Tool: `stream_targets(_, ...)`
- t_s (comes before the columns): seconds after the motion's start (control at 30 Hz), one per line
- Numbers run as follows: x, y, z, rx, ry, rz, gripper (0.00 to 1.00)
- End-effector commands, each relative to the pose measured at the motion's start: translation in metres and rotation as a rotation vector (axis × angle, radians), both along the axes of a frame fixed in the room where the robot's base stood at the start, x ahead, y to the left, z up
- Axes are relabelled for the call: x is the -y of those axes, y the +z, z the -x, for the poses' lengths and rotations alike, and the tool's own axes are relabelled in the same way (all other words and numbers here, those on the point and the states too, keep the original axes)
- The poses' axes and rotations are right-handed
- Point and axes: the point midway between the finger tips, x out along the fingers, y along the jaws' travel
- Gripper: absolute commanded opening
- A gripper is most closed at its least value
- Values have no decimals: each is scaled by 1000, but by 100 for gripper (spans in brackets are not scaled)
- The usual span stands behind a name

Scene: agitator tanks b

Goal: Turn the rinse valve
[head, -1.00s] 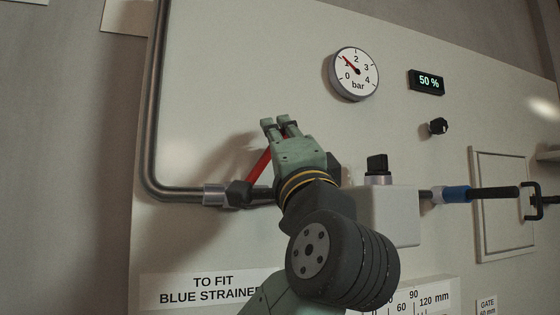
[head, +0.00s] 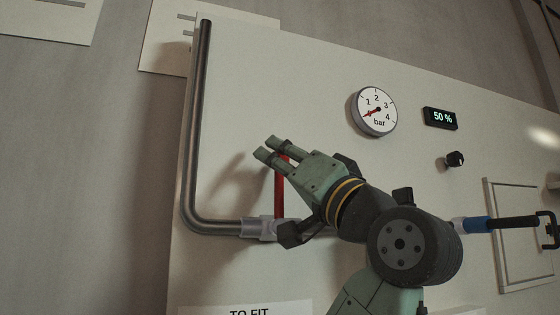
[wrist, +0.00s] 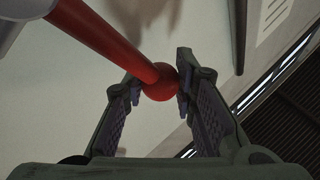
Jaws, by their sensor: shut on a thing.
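The rinse valve has a red lever (head: 279,195) that stands about upright from its body on the pipe in the head view. In the wrist view, the red lever (wrist: 110,42) comes from the upper left and ends in a round red knob (wrist: 161,86). My gripper (head: 266,148) reaches from the right across the lever's upper end. In the wrist view, my gripper (wrist: 158,80) is shut on the knob, with one finger at each side of it. The lever's top is hidden behind the fingers in the head view.
The steel pipe (head: 192,130) runs down and bends right into the valve. A bar gauge (head: 374,111), with its needle near 0, a 50 % display (head: 440,118) and a black knob (head: 454,159) are on the panel. A blue-collared pipe fitting (head: 475,224) is at the right.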

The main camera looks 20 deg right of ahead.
Motion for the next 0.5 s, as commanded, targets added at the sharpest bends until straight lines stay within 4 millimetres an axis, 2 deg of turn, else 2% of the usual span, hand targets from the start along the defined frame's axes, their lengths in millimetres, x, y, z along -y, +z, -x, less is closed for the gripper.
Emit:
stream_targets(0.4,-1,-1,-1,-4,2,10,0)
stream_targets(0.43,-1,-1,-1,-4,2,10,27)
stream_targets(0.5,-1,-1,-1,-4,2,9,32)
